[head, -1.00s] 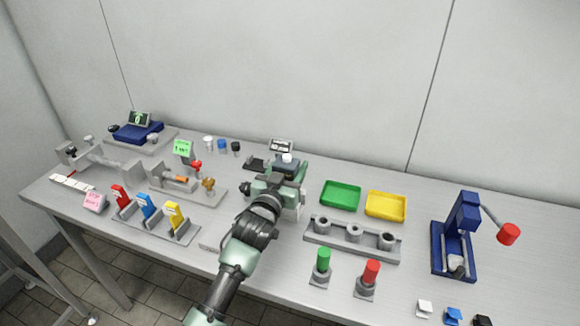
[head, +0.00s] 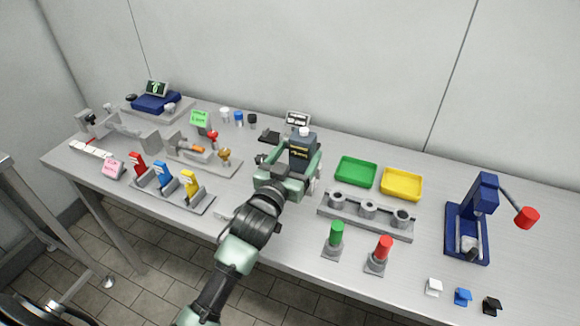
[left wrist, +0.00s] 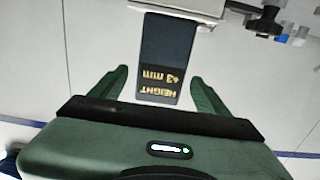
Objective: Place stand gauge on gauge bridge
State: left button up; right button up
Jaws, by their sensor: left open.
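A dark block (head: 302,160) with a yellow-marked front and a white knob on top, which I take for the stand gauge, stands at the middle of the bench. My left gripper (head: 290,165) is open in front of it, its fingers to either side. In the left wrist view the dark face (left wrist: 165,50) reads "HEIGHT +3 mm" and lies between the open fingers (left wrist: 157,78), with gaps on both sides. A grey bridge-like fixture (head: 135,131) stands at the left; I cannot tell whether it is the gauge bridge. My right gripper is not in view.
A small display (head: 297,119) stands behind the block. To the right are a green tray (head: 356,171), a yellow tray (head: 402,185), a grey socket block (head: 367,215) and a blue lever press (head: 472,215). Coloured tabs (head: 164,180) stand at the left front.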

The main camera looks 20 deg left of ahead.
pick_arm(q)
jog(key=s, duration=0.5)
jog(key=shift+s+a, duration=0.1)
jog(key=shift+s, duration=0.1)
dwell(0.3)
